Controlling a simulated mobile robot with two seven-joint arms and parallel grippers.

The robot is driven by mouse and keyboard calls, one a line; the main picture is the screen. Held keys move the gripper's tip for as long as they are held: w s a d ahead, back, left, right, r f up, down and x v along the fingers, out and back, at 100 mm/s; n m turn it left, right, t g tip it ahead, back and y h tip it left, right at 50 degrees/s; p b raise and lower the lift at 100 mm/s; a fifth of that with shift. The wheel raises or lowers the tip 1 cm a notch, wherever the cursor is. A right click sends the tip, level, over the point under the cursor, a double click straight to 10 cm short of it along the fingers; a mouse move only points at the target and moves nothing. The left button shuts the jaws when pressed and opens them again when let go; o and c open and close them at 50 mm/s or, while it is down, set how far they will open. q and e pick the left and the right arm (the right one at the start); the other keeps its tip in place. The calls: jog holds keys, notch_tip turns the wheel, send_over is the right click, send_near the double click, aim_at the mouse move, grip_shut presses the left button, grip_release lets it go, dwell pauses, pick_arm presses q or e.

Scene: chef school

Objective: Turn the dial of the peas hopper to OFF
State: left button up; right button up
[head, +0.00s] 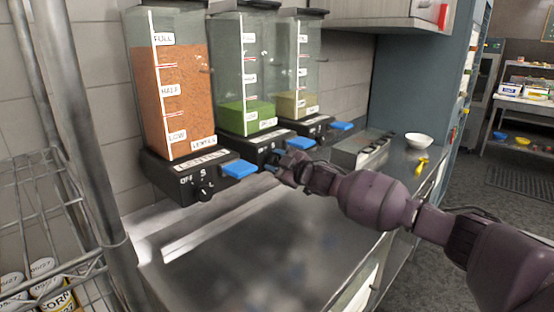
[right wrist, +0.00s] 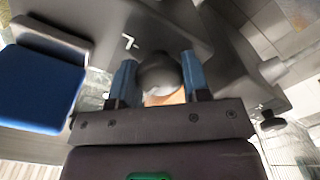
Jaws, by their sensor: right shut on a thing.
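The peas hopper (head: 246,75) is the middle of three clear dispensers in the head view, with a low green fill. Its black base (head: 250,150) has a blue lever (head: 300,143), which also shows in the right wrist view (right wrist: 38,88). My right gripper (head: 280,172) is at the front of this base and hides its dial in the head view. In the right wrist view, its two blue fingers (right wrist: 158,88) are shut on the dark round dial (right wrist: 160,68). A white mark shows on the panel beside the dial; the dial's pointer setting cannot be told. My left gripper is not in view.
The lentils hopper (head: 172,90), with its own dial (head: 205,193) and blue lever (head: 240,169), stands close on the left. A third hopper (head: 300,65) stands behind on the right. The steel counter (head: 270,245) below is clear. A wire rack (head: 60,215) is at far left.

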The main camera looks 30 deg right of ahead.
jog(key=n, duration=0.2)
jog(key=shift+n+p, duration=0.35)
jog(key=shift+n, duration=0.05)
jog(key=n, duration=0.3)
jog(key=shift+f+n+p, duration=0.1)
jog(key=shift+n+p, duration=0.2)
jog(key=shift+n, duration=0.1)
jog(key=o, duration=0.9)
jog(key=shift+o, duration=0.2)
